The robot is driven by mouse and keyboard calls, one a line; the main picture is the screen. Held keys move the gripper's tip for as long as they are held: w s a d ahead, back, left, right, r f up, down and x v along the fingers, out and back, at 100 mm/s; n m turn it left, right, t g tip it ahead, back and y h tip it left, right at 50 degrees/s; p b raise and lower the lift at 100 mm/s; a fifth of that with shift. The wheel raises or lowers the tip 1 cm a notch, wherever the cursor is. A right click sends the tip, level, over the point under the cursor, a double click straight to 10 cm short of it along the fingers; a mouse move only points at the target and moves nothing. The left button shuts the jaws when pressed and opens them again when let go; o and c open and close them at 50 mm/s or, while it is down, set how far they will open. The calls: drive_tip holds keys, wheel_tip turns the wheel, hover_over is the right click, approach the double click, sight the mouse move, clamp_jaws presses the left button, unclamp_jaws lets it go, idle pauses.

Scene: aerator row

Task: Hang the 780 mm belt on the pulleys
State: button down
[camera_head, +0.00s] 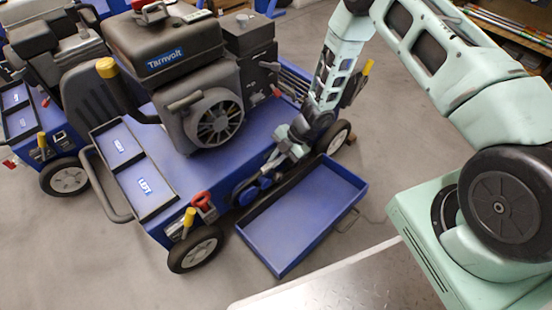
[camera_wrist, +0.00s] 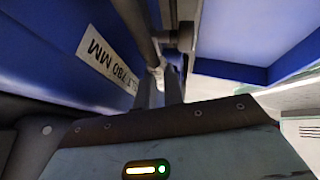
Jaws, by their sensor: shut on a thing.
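My gripper (camera_head: 290,145) is low at the right side of the blue aerator (camera_head: 185,170), beside round blue and black parts (camera_head: 247,195) that look like the pulleys. In the wrist view its fingers (camera_wrist: 160,88) are shut at the end of a dark strand (camera_wrist: 136,22), which appears to be the belt. The strand runs from the top edge down to the fingertips. A white label (camera_wrist: 108,58) on the blue panel, upside down, reads 780 MM. The rest of the belt cannot be told apart from the dark parts around it.
An open blue tray (camera_head: 330,178) sticks out below my gripper and looks empty. The aerator's wheels (camera_head: 195,248) flank it. A second aerator (camera_head: 50,110) stands at the left. A metal-topped surface (camera_head: 330,285) is at the front. Grey floor is free between them.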

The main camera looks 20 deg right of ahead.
drive_tip(key=c, duration=1.4)
unclamp_jaws()
drive_tip(key=shift+c, duration=0.2)
drive_tip(key=shift+w, duration=0.1)
drive_tip(key=shift+r, duration=0.1)
drive_tip(key=shift+d+r, duration=0.15)
drive_tip(key=shift+r, duration=0.15)
drive_tip(key=p+v, duration=0.6)
drive_tip(key=v, duration=1)
drive_tip(key=shift+d+r+p, duration=0.2)
drive_tip(key=shift+d+p, duration=0.05)
drive_tip(key=shift+p, duration=0.15)
